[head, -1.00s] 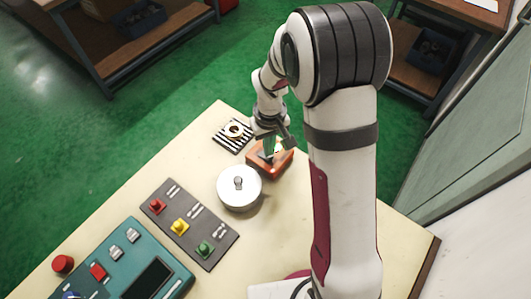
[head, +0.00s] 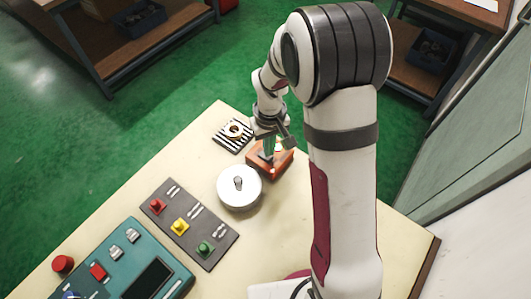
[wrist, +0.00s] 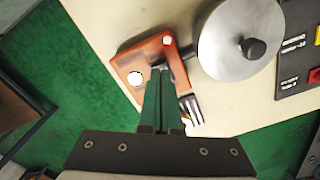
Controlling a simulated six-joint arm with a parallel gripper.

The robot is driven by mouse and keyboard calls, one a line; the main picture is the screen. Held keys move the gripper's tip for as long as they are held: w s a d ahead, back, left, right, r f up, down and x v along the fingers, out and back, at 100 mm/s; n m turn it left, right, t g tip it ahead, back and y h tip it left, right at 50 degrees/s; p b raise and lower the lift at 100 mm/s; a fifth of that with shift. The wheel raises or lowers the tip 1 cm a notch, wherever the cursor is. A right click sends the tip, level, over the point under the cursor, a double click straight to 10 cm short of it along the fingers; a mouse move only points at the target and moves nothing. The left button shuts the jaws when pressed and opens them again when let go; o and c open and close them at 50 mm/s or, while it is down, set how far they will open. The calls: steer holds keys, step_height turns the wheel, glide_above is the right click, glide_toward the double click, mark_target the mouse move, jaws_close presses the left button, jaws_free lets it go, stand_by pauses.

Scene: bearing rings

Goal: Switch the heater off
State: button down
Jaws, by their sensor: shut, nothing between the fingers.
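An orange-red box (head: 283,160) sits on the table near its far edge, beside the metal disc. It also shows in the wrist view (wrist: 127,62), with a bright white spot and a smaller pale spot on top. A dark metal part, perhaps a switch lever, lies on its top by my fingertips. My gripper (wrist: 160,72) is shut and empty, its tips over the box; I cannot tell if they touch. A black-and-white striped plate (head: 223,142) bears a pale ring (head: 234,130). In the wrist view my fingers partly hide the plate. Which thing is the heater is unlabelled.
A round metal disc with a knob (head: 239,198) stands close to the box. A grey panel (head: 157,192) has red, yellow and green buttons. A teal console (head: 118,268) and a red button (head: 63,264) are at lower left. Bare table lies at the front right.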

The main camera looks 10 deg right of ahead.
steer(key=shift+f, duration=0.9)
stand_by(0.8)
steer(key=shift+r, duration=3.5)
steer(key=s+r+m+y, duration=0.1)
steer(key=s+r+m, duration=0.3)
steer(key=s, duration=0.8)
steer(key=s+r+m, duration=0.4)
steer(key=s+r, duration=0.2)
steer(key=s, duration=0.6)
steer(key=shift+s+d+m+y, duration=0.15)
steer(key=shift+s+m+y, duration=0.15)
steer(key=shift+y, duration=0.1)
